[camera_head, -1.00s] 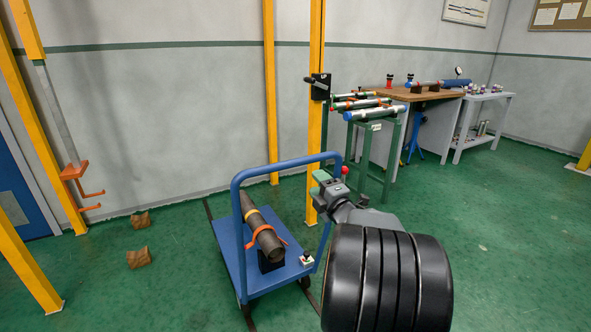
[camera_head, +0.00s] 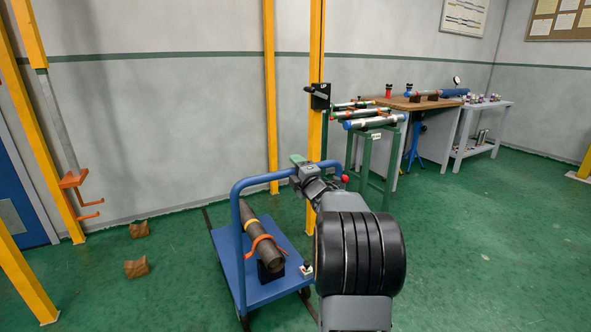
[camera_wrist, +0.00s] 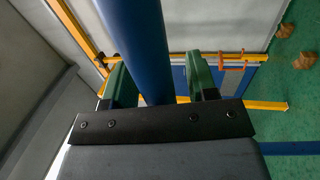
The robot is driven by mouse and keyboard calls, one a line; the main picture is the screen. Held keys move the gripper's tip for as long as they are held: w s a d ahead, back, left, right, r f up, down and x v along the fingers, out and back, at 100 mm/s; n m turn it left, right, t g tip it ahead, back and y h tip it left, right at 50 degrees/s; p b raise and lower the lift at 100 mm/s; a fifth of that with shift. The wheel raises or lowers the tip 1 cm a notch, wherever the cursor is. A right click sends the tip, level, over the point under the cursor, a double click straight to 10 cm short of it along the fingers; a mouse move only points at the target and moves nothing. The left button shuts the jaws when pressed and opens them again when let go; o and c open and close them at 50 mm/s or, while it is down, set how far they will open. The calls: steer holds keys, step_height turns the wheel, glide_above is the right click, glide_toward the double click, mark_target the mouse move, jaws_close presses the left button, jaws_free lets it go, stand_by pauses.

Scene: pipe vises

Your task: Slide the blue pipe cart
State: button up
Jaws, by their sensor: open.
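The blue pipe cart (camera_head: 228,262) stands on the green floor left of my arm, with its raised tubular push handle (camera_head: 262,175) on the near side. A dark pipe (camera_head: 258,233) with a yellow band lies on a black support on its deck, under an orange strap. My gripper (camera_head: 297,160) is at the top bar of the handle, near its right end. In the wrist view, the blue handle bar (camera_wrist: 136,45) runs between the two open green fingers (camera_wrist: 160,82). A gap shows between the bar and the right finger; contact on the left is unclear.
Yellow posts (camera_head: 316,100) rise behind the cart. A green rack with pipes (camera_head: 372,122) and a workbench (camera_head: 425,102) stand at the back right. The floor at right is open.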

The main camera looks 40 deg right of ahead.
jaws_close()
stand_by(0.5)
